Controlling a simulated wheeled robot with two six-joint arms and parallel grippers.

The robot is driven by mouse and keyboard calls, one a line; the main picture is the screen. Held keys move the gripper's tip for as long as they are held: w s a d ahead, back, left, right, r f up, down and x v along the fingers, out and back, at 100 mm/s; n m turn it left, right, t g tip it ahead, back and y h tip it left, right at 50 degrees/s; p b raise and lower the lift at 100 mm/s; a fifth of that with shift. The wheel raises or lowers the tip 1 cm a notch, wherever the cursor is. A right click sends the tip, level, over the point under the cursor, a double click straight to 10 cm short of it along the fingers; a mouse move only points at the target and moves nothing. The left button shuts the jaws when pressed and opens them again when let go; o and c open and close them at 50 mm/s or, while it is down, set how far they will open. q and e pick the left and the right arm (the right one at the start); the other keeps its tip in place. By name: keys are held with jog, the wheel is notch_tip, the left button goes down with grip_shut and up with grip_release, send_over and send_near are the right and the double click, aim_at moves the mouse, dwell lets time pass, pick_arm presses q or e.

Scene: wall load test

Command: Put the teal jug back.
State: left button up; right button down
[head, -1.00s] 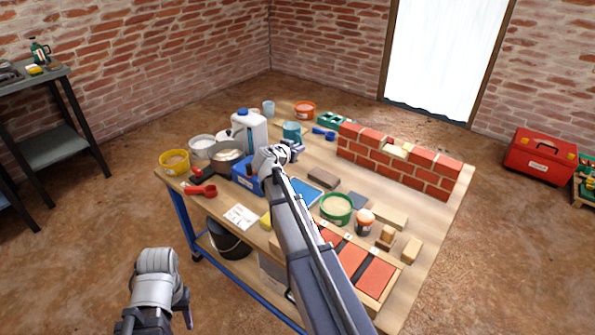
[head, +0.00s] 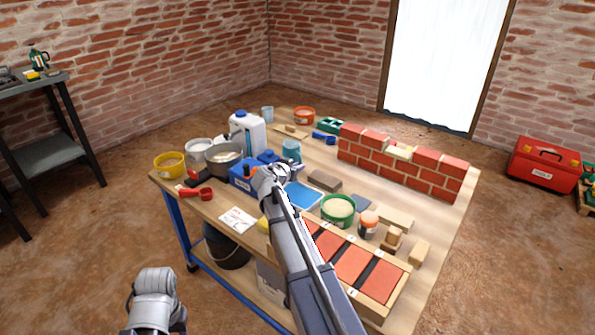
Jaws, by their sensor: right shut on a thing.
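The teal jug (head: 291,151) is at the middle of the workbench, just beyond my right gripper (head: 282,168). My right gripper is shut on it, but the fingers and the jug's lower part are largely hidden by the wrist and arm. I cannot tell how far the jug is above the bench top. My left gripper (head: 157,315) is low at the left, off the near side of the bench, cut by the bottom edge; its fingers do not show clearly.
On the workbench (head: 445,225), a white canister (head: 247,135) and blue box (head: 243,175) stand left of the jug, with buckets farther left. A flat tan piece (head: 291,131) lies behind it.

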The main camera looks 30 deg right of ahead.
jog(key=c, duration=1.3)
grip_release()
jog(key=shift+f, duration=0.1)
jog(key=shift+c, duration=0.2)
jog(key=o, duration=0.4)
jog(key=shift+r, duration=0.3)
jog(key=shift+p+v, duration=2.25)
jog(key=shift+v, duration=3.7)
jog(key=shift+f, duration=0.1)
